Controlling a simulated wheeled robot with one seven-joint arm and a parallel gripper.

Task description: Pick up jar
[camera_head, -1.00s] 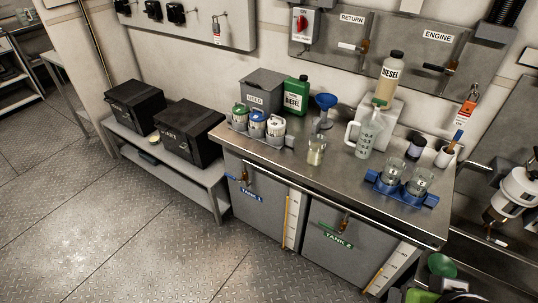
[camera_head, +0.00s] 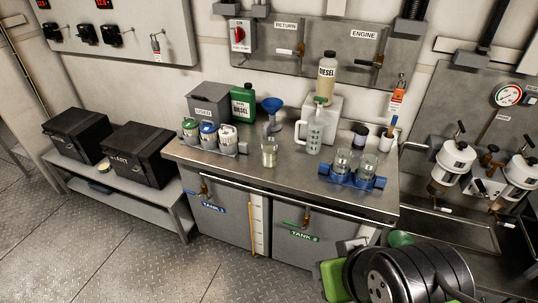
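A small clear glass jar (camera_head: 269,153) with pale contents stands upright near the middle of the steel bench (camera_head: 240,168). Two more clear glass jars, a left one (camera_head: 342,161) and a right one (camera_head: 367,166), stand in a blue holder (camera_head: 352,181) near the bench's right end. I cannot tell which jar the task means. Black rounded links of my arm show at the lower right. My gripper's fingers are not in view, so I cannot see whether they hold anything.
A frosted measuring jug (camera_head: 314,135), a blue funnel (camera_head: 272,104), a rack of cans (camera_head: 213,148), a green diesel can (camera_head: 243,103) and a tall diesel bottle (camera_head: 326,75) crowd the bench. Its front strip is mostly clear. Two filter units (camera_head: 452,165) (camera_head: 514,173) stand at the right.

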